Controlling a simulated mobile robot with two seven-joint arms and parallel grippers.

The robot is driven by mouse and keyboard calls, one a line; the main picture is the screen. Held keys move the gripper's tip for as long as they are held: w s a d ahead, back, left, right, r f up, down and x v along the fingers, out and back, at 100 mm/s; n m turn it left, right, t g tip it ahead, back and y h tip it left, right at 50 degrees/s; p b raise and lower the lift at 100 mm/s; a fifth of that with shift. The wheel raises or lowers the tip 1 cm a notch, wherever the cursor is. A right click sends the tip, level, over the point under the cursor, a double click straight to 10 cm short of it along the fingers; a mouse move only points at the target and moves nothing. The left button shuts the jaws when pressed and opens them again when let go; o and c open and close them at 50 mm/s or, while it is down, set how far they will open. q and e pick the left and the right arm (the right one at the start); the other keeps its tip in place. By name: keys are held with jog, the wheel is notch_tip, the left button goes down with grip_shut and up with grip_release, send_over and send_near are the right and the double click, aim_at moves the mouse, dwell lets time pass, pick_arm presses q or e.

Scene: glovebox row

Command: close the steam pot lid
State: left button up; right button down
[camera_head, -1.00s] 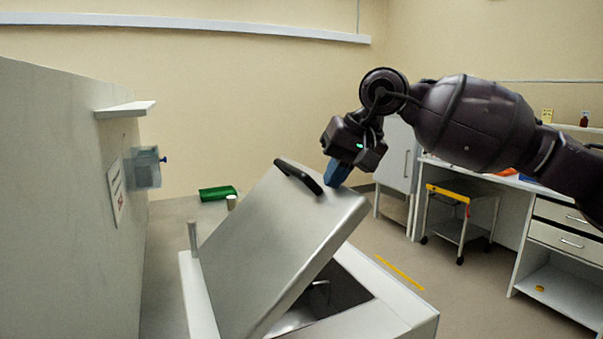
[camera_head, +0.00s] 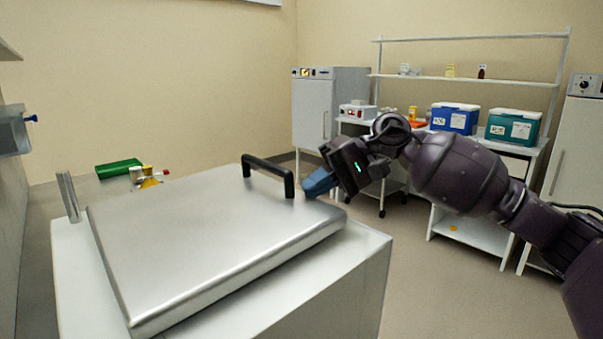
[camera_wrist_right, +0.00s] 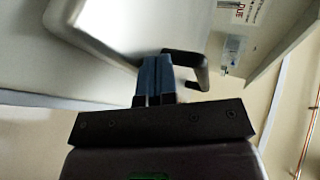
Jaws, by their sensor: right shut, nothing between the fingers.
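The steam pot lid (camera_head: 215,238) is a flat silver metal slab with a black bar handle (camera_head: 268,172) near its far edge. It lies low over the white pot body (camera_head: 345,285), at a slight tilt, and covers the opening. My right gripper (camera_head: 316,184) is shut and empty, its blue fingertips at the lid's far right edge, just right of the handle. In the right wrist view the shut fingers (camera_wrist_right: 153,78) are beside the handle (camera_wrist_right: 196,66), over the lid (camera_wrist_right: 110,32). Whether they touch the lid is unclear. My left gripper is not in view.
A small metal post (camera_head: 68,196) stands at the pot's left corner. A green box (camera_head: 119,168) and small yellow items (camera_head: 149,178) are behind. A bench with a blue cooler (camera_head: 454,119) and a teal cooler (camera_head: 512,127) stands at right. The floor between is clear.

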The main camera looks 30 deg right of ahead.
notch_tip(320, 180, down, 2)
jog(key=shift+d+f+y+b, duration=0.1)
jog(key=shift+d+y+b, duration=0.05)
jog(key=shift+y+b, duration=0.2)
